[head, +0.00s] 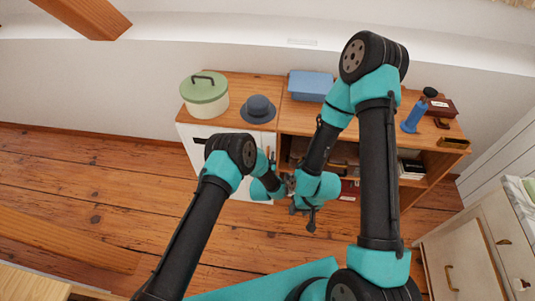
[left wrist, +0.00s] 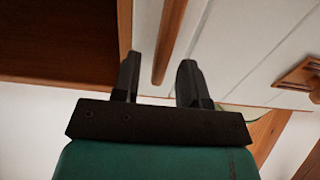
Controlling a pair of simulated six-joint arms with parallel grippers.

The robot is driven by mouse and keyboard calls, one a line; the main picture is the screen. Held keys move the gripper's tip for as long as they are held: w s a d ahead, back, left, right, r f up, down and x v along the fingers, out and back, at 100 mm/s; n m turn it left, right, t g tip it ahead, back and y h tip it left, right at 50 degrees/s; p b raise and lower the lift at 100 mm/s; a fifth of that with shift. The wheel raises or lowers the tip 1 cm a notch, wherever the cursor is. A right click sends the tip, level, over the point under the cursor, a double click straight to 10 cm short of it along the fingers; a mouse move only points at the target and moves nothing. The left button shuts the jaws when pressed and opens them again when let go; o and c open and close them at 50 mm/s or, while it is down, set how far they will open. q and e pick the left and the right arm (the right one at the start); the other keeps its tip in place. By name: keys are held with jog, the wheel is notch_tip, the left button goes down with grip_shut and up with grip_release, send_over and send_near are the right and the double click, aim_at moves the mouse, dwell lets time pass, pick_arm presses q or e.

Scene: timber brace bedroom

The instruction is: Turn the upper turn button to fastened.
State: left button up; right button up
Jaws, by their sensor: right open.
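The white cabinet door (head: 199,147) is on the left of the low wooden cabinet, largely behind my left arm. In the left wrist view, the grooved white door (left wrist: 255,45) carries a slim wooden bar (left wrist: 170,35) between my fingers. I cannot tell if this bar is the upper turn button. A wooden fitting (left wrist: 301,76) is at the right edge. My left gripper (left wrist: 160,80) is open, with gaps beside the bar; in the head view it (head: 288,184) is by the cabinet front. My right gripper (head: 308,220) is open, just below it, apparently empty.
On the cabinet top (head: 262,88) stand a green-lidded pot (head: 205,95), a blue-grey hat (head: 258,108), a blue bin (head: 311,85) and a blue bottle (head: 414,117). Open shelves (head: 435,168) are at right. A drawer unit (head: 468,262) stands lower right. Floor is clear at left.

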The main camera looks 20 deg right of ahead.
pick_arm(q)
jog(key=shift+w+d, duration=0.3)
jog(key=shift+w, duration=0.3)
jog(key=shift+c, duration=0.3)
grip_shut()
